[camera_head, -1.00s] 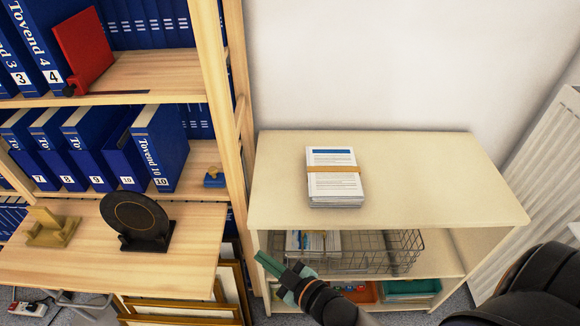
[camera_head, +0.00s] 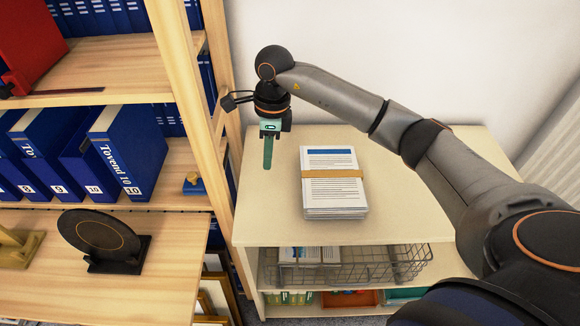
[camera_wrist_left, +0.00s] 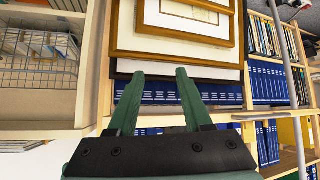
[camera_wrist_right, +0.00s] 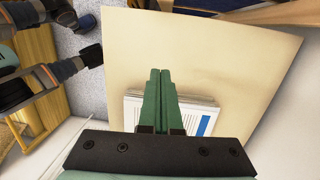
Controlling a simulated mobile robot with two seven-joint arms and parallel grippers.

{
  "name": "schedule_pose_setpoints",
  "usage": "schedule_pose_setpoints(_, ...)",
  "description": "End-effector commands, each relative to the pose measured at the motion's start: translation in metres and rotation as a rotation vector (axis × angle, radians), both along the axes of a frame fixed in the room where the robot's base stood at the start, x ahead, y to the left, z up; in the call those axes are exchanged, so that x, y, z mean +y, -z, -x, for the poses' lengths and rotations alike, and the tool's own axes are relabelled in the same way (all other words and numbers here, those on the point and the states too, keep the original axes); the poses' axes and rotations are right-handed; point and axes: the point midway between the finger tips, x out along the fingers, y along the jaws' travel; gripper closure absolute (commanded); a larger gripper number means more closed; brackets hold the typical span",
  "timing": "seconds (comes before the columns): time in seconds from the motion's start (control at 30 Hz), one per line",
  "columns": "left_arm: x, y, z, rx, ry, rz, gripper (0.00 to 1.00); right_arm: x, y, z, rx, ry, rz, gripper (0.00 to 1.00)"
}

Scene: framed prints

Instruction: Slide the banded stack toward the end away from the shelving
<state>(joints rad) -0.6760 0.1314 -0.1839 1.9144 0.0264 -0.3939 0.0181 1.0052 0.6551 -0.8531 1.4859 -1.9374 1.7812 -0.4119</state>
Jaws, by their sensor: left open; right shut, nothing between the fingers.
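The banded stack (camera_head: 335,200) of white papers, with a tan band (camera_head: 332,174) around it, lies flat on top of the low cream cabinet (camera_head: 265,222). My right gripper (camera_head: 267,168) is shut and empty, fingers pointing down, to the left of the stack on the shelving side, with a gap between in the head view. In the right wrist view its closed fingers (camera_wrist_right: 158,72) cover part of the stack (camera_wrist_right: 205,122). My left gripper (camera_wrist_left: 157,75) is open and empty in its wrist view, in front of framed prints. It is not in the head view.
Wooden shelving (camera_head: 190,100) with blue binders (camera_head: 125,150) stands left of the cabinet, close to my right gripper. A wire basket (camera_head: 370,268) sits on the cabinet's lower shelf. Bare cabinet top lies right of the stack, partly under my right arm. A white radiator (camera_head: 555,150) is at far right.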

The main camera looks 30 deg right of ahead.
Motion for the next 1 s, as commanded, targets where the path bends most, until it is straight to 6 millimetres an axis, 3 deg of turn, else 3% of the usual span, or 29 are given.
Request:
schedule_pose_setpoints(0.1,0.0,0.002,0.0,0.0,0.0,0.0,0.5,-0.028,-0.012,-0.006,-0.011,0.015,0.106,1.0)
schedule_pose_setpoints(0.23,0.0,0.001,0.0,0.001,0.0,0.0,0.5,-0.036,-0.008,-0.007,-0.009,0.02,0.138,1.0)
schedule_pose_setpoints(0.37,0.0,0.0,0.0,0.001,0.0,0.0,0.5,-0.036,0.012,-0.006,-0.007,0.02,0.137,1.0)
schedule_pose_setpoints(0.7,0.0,-0.003,0.001,0.003,-0.001,0.0,0.5,-0.035,0.084,-0.006,-0.007,0.02,0.134,1.0)
schedule_pose_setpoints(1.0,0.0,-0.015,0.002,0.005,0.0,0.0,0.5,-0.066,0.083,0.013,-0.01,0.021,0.134,1.0)
